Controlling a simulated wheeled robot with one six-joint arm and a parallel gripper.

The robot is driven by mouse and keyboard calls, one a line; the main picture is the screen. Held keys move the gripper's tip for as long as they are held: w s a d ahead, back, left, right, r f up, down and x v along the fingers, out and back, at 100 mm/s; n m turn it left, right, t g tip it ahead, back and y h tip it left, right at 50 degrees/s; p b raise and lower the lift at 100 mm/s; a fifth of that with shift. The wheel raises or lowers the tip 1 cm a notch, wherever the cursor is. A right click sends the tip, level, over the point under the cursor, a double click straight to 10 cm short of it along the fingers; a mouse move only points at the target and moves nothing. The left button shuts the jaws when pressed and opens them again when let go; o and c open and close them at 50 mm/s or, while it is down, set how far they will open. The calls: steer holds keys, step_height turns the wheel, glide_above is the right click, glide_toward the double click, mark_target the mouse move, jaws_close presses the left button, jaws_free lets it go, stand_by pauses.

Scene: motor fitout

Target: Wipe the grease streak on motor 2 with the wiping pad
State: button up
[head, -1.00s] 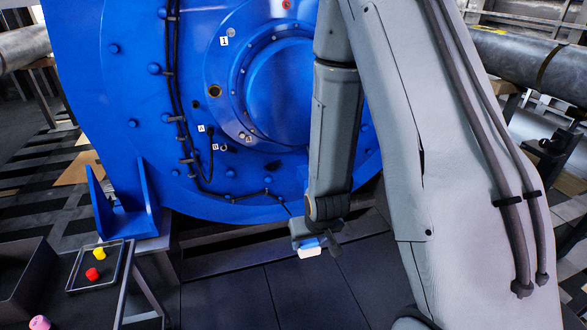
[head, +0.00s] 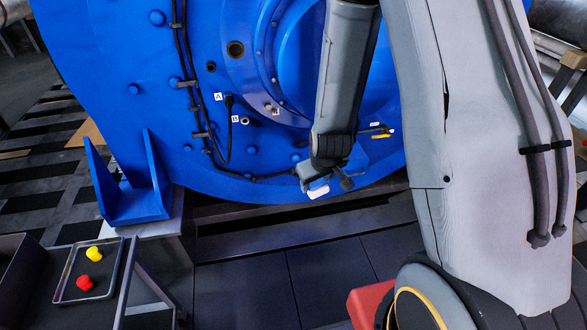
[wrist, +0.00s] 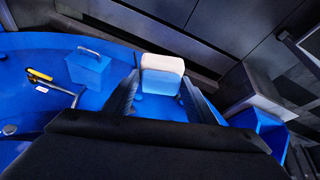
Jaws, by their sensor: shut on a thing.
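The large round blue motor (head: 120,60) fills the upper part of the head view, and its blue face also spans the left of the wrist view (wrist: 25,110). I cannot read a number on it. My gripper (head: 316,181) is in front of its lower edge, shut on the wiping pad (head: 318,192), a small block with a white face and blue backing. In the wrist view the pad (wrist: 162,66) sticks out between the two dark fingers. I cannot tell whether it touches the motor. I cannot make out a grease streak; my arm covers part of the motor face.
A yellow-handled lever (head: 382,134) sits on the motor right of my forearm. A black cable (head: 186,80) runs down the face. A blue bracket (head: 135,205) stands at left. A tray (head: 68,294) with a yellow and a red piece lies lower left. A red object (head: 364,305) is at bottom.

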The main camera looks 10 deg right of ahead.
steer(key=w+f+n+t+y+b, duration=0.2)
steer(key=w+f+n+t+b, duration=0.2)
steer(key=w+b, duration=0.5)
steer(key=w+f+n+t+y+b, duration=0.2)
steer(key=w+f+n+t+b, duration=0.2)
steer(key=w+n+b, duration=0.5)
steer(key=w+f+n+t+y+b, duration=0.3)
steer(key=w+f+n+b, duration=0.3)
steer(key=w+b, duration=0.5)
steer(key=shift+w+f+n+t+b, duration=0.25)
steer(key=shift+n+t+b, duration=0.25)
steer(key=shift+b, duration=2.35)
steer(key=shift+w, duration=0.95)
steer(key=shift+s+d, duration=0.1)
steer(key=shift+d, duration=3.5)
steer(key=shift+d+p, duration=0.3)
steer(key=shift+d, duration=1.4)
steer(key=shift+w, duration=0.2)
